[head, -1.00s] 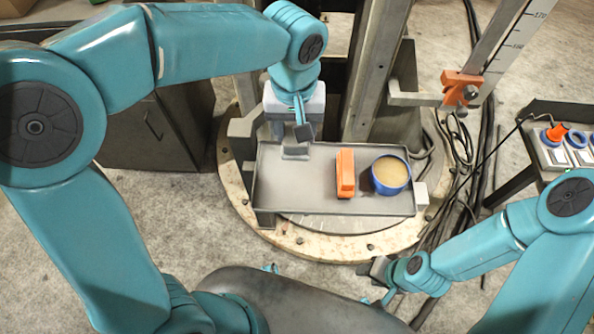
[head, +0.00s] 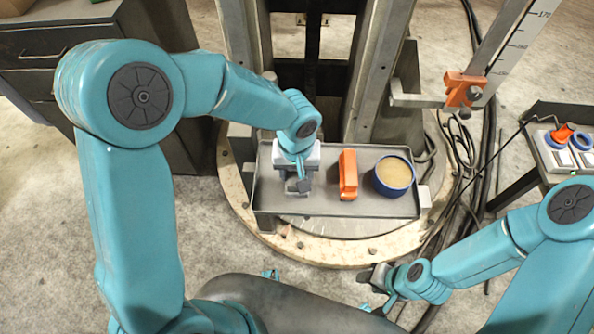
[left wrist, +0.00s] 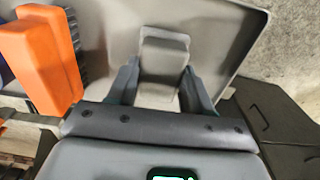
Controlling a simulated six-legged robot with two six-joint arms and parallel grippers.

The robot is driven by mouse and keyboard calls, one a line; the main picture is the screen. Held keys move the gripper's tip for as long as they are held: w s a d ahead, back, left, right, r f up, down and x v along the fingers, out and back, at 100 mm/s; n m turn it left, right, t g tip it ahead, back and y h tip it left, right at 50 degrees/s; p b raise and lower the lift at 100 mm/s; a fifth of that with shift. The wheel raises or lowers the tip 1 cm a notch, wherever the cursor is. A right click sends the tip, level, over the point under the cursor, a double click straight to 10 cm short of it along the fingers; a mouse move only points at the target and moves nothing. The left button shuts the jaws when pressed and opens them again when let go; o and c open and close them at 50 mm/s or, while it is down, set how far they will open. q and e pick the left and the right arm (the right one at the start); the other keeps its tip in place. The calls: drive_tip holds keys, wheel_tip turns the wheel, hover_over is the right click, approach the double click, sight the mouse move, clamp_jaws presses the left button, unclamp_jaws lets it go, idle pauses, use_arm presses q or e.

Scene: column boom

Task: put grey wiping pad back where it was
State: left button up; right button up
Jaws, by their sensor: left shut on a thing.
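The grey wiping pad (left wrist: 162,62) is between the two fingers of my left gripper (left wrist: 160,85) in the left wrist view. In the head view my left gripper (head: 298,186) is over the left part of the grey tray (head: 335,207) and mostly hides the pad. The gripper is shut on the pad. I cannot tell whether the pad touches the tray floor. My right gripper (head: 378,290) is low at the right, away from the tray, and its jaws are too small to judge.
An orange brush (head: 348,174) with dark bristles lies in the tray's middle, right of my left gripper. A blue round tub (head: 393,175) with tan contents stands at the tray's right. Steel columns rise behind the tray. A side stand (head: 560,150) is at the far right.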

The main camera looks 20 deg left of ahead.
sight(296, 177)
use_arm(q)
drive_tip(key=o, duration=0.8)
drive_tip(key=shift+f, duration=0.15)
drive_tip(key=o, duration=0.4)
drive_tip(key=shift+r, duration=0.25)
wheel_tip(296, 177, up, 12)
drive_tip(key=p, duration=0.1)
drive_tip(key=shift+s, duration=0.15)
drive_tip(key=shift+s+f, duration=0.1)
drive_tip(key=shift+s, duration=0.05)
